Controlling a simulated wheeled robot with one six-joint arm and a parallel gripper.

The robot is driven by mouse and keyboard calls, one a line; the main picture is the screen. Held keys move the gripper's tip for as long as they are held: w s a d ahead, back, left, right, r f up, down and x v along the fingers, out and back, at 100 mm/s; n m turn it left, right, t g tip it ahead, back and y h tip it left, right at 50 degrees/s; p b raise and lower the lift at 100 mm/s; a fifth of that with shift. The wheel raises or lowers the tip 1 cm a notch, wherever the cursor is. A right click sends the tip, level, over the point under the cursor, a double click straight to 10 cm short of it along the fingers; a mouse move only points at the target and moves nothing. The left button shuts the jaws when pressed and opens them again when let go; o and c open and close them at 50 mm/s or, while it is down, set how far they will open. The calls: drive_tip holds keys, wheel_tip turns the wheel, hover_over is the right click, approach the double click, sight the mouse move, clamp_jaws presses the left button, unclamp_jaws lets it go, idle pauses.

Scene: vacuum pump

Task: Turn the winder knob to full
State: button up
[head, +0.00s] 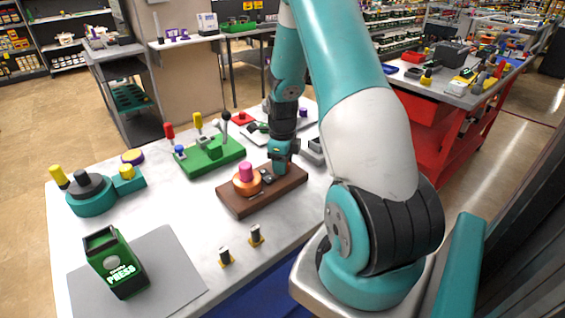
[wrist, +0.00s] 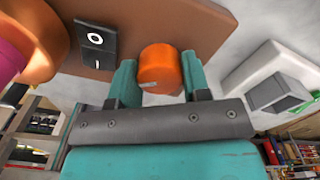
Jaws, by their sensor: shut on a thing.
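The orange knob (wrist: 160,66), which I take as the winder knob, sits on the brown board (wrist: 195,22) in the wrist view. It is a short cylinder with a small pale mark low on its side. My gripper (wrist: 159,72) has a teal finger on each side of it and is shut on it. In the head view my gripper (head: 280,165) is over the far right part of the brown board (head: 235,205), and the knob is hidden behind it. The mark's scale or end stop cannot be seen.
A black rocker switch (wrist: 95,40) and an orange part with a pink top (head: 246,176) share the board. A green lever box (head: 210,157) stands behind it. A teal device (head: 90,195) and a green press (head: 115,262) are left. Two small switches (head: 256,236) stand in front.

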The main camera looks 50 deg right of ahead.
drive_tip(key=shift+d+r, duration=0.1)
idle(0.3)
drive_tip(key=o, duration=0.9)
drive_tip(key=shift+c, duration=0.2)
drive_tip(key=shift+o, duration=0.3)
